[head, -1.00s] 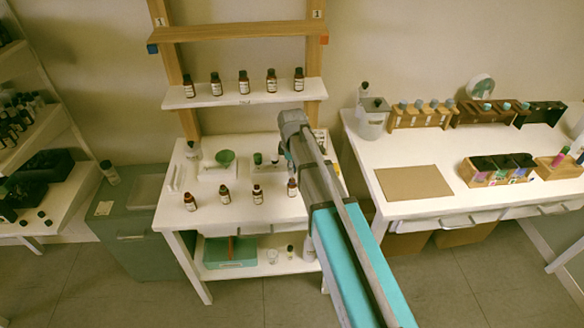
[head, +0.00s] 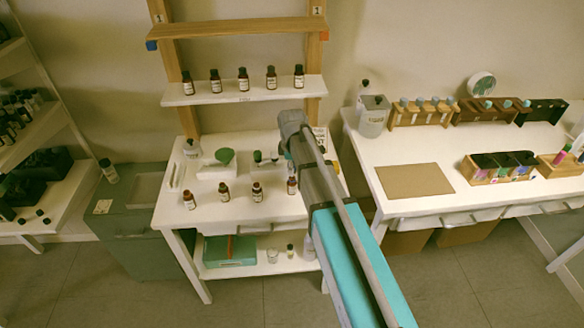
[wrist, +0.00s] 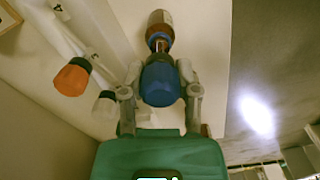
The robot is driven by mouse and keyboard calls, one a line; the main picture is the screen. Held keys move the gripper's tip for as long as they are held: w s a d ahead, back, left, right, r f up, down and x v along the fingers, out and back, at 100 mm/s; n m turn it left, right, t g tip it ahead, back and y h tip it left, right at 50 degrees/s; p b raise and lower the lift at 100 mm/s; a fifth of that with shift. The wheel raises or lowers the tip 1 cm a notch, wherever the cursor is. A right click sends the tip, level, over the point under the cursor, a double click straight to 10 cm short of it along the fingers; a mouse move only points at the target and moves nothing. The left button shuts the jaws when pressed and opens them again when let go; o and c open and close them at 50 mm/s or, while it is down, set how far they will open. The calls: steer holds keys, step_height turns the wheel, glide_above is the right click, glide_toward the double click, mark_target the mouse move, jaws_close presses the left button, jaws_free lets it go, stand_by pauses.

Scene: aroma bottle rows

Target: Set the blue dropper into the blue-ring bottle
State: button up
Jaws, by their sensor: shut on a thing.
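My gripper (wrist: 159,92) is shut on the blue dropper (wrist: 160,82), holding it by its blue cap between both fingers. Just beyond the cap, in line with it, is an amber bottle (wrist: 160,18) with a blue ring (wrist: 160,31) at its shoulder. The dropper's lower end meets the bottle's neck in the picture; I cannot tell how deep it sits. In the head view my gripper (head: 286,150) is over the white table's right side, above the rightmost front bottle (head: 292,186).
An orange-capped piece (wrist: 72,77) and a white-capped piece (wrist: 105,104) are left of my gripper in the wrist view. Several bottles line the shelf (head: 245,97) above.

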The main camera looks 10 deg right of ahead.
steer(key=shift+f+b, duration=1.15)
steer(key=shift+f, duration=0.05)
steer(key=o, duration=0.7)
steer(key=shift+r, duration=0.15)
steer(key=shift+r+p, duration=3.4)
steer(key=shift+p, duration=0.15)
steer(key=shift+s, duration=0.1)
